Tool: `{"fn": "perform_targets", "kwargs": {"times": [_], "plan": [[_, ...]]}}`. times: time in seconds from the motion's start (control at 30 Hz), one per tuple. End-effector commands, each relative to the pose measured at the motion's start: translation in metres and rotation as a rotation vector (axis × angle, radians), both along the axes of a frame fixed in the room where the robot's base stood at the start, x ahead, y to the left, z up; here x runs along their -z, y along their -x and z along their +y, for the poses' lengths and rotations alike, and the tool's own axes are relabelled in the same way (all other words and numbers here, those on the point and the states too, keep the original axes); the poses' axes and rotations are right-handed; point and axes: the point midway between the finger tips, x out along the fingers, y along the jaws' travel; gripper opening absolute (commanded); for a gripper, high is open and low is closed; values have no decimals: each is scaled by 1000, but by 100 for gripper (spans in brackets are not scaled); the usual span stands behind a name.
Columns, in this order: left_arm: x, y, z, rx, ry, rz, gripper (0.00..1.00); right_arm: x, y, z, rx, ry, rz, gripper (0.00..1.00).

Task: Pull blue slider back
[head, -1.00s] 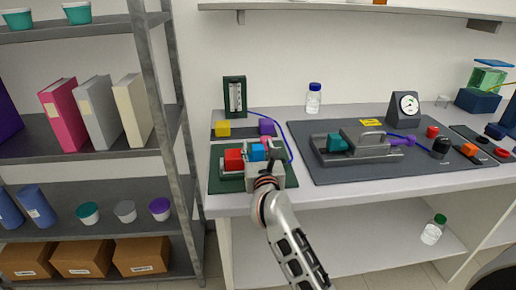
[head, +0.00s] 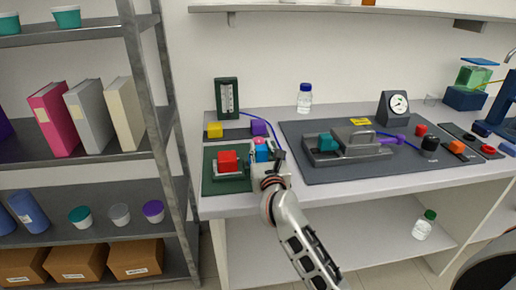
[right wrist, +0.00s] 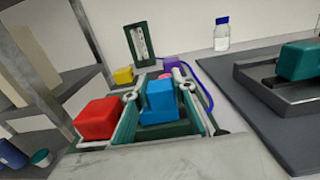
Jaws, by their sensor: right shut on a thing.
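The blue slider (head: 262,151) is a stepped blue block on the rig at the front left of the bench. In the right wrist view the blue slider (right wrist: 160,100) sits between my two fingers. My right gripper (head: 262,154) reaches in from the front and is shut on it. A red block (head: 227,161) stands to the left of the blue slider, with a clear gap between them; it also shows in the right wrist view (right wrist: 97,118). The dark green base plate (head: 215,185) lies under the rig. My left gripper is not in view.
Behind the rig are a yellow block (head: 214,129), a purple block (head: 259,127) and an upright green gauge (head: 227,98). A grey mat (head: 350,173) with a teal-and-grey fixture lies to the right. A metal shelf (head: 165,140) stands left of the bench.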

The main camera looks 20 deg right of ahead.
Motion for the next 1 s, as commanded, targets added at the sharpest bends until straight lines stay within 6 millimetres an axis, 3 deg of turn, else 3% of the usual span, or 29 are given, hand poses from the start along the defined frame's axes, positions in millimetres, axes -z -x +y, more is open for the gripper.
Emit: {"fn": "perform_targets", "kwargs": {"times": [0.07, 0.1, 0.17, 0.6, 1.0], "plan": [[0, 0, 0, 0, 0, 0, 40, 0, 0, -4, 7, 2, 1, 0], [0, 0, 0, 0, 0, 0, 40, 0, 0, -4, 7, 2, 1, 30], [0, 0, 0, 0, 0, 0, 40, 0, 0, -4, 7, 2, 1, 43], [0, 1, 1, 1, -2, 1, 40, 0, 7, 0, 4, 1, 0, 43], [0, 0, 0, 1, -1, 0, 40, 2, 80, 16, 4, 1, 2, 43]]}}
